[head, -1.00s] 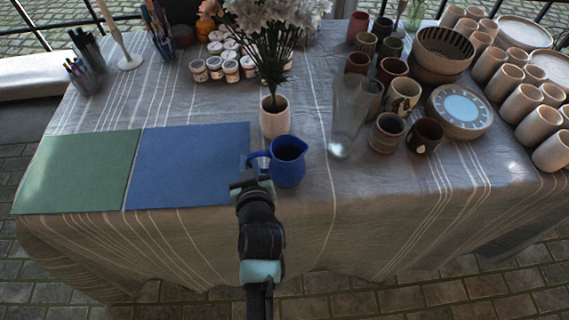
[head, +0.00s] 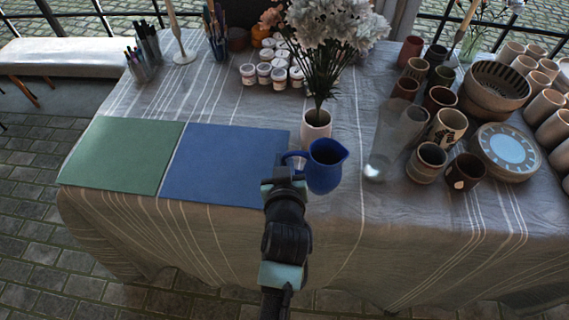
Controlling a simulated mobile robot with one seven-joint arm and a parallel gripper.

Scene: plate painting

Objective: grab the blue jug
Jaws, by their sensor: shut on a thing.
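The blue jug (head: 326,168) is near the front edge of the table, upright, with its handle on the left side. My gripper (head: 285,175) is at the jug's left and is shut on its handle. The fingertips are partly hidden by the gripper's own body. I cannot tell whether the jug's base touches the table.
A blue mat (head: 222,165) and a green mat (head: 122,156) lie to the left. A clear glass vessel (head: 392,145) and several cups, such as a striped one (head: 428,162), stand to the right.

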